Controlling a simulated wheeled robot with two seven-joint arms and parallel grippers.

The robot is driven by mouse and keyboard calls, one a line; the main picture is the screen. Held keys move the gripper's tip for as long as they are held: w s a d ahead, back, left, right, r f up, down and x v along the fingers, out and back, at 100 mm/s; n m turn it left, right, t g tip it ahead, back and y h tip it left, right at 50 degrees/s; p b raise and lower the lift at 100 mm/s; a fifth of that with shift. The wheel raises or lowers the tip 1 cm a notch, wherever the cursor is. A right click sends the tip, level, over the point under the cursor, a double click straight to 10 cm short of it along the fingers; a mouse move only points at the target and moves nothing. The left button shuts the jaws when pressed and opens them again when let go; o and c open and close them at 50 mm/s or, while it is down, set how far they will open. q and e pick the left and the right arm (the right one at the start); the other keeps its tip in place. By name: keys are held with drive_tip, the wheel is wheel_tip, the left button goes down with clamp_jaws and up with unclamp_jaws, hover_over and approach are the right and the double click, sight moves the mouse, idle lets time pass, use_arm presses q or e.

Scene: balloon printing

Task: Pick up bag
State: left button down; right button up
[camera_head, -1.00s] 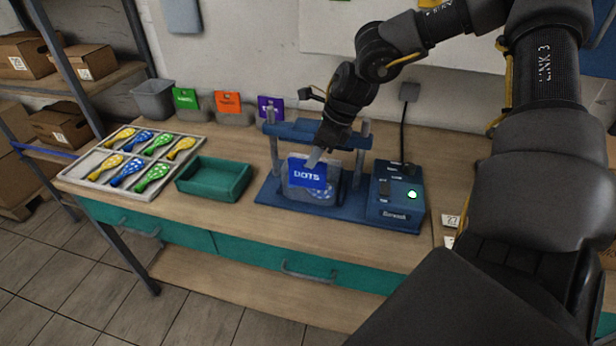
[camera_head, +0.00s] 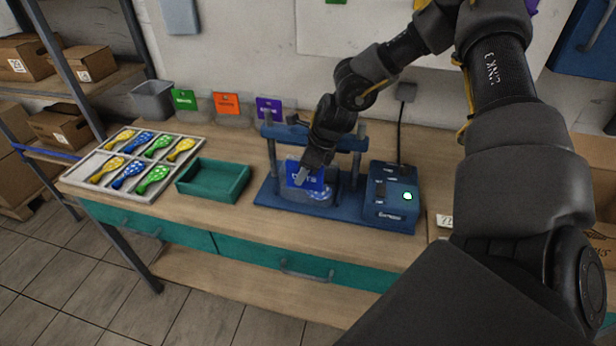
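A bag with a blue label (camera_head: 313,181), its lettering partly covered, stands upright in the blue press (camera_head: 268,191) on the workbench. Its lower part is greyish and clear, with blue shapes showing. My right gripper (camera_head: 302,174) reaches down from the upper right, with its fingertips in front of or at the label. I cannot tell whether the fingers are closed on the bag. My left gripper is not in view.
Green, orange (camera_head: 226,104) and purple cards and a grey bin (camera_head: 153,100) line the wall.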

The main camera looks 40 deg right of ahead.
drive_tip(key=shift+c, duration=0.3)
clamp_jaws()
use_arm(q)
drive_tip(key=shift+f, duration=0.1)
use_arm(e)
drive_tip(key=shift+d, duration=0.1)
